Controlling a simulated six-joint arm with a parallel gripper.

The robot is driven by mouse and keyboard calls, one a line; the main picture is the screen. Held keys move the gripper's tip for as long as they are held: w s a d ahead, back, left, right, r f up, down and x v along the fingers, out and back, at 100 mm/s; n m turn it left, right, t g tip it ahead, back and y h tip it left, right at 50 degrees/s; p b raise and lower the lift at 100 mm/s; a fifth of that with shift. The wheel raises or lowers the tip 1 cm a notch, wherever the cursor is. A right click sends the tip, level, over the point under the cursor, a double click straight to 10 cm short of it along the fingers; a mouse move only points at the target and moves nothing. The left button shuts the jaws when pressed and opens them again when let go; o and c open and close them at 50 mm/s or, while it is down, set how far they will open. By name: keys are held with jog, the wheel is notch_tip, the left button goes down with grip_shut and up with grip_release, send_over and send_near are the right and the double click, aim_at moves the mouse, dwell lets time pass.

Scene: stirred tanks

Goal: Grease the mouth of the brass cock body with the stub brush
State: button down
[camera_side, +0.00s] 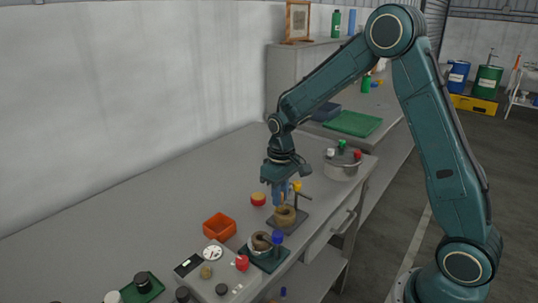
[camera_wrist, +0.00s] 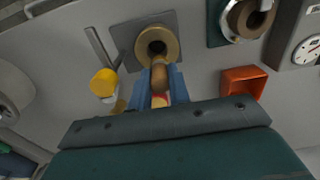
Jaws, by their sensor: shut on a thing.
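The brass cock body (camera_side: 286,215) stands on a small grey plate at the bench's right side. In the wrist view the cock body (camera_wrist: 168,32) shows its round, dark open mouth facing up. My gripper (camera_side: 280,190) points down just above it, with its blue fingers (camera_wrist: 158,86) shut on the stub brush (camera_wrist: 158,76). The brush is a short brown piece between the fingertips, its end close to the near rim of the mouth. I cannot tell whether it touches the rim. Its bristles are hard to make out.
A yellow-topped post (camera_side: 297,186) stands close beside the cock body. A second round fitting (camera_side: 260,243) sits on a dark green plate. The bench's left part is clear.

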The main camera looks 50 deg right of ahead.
jog(key=shift+d, duration=0.1)
jog(key=shift+w+d, duration=0.1)
jog(key=shift+d, duration=0.05)
jog(key=shift+w, duration=0.25)
jog(key=shift+w+a+r, duration=0.1)
jog(key=shift+w+a, duration=0.05)
jog(key=shift+a, duration=0.1)
jog(key=shift+a, duration=0.1)
dwell(0.3)
jog(key=shift+a, duration=0.15)
jog(key=shift+s, duration=0.4)
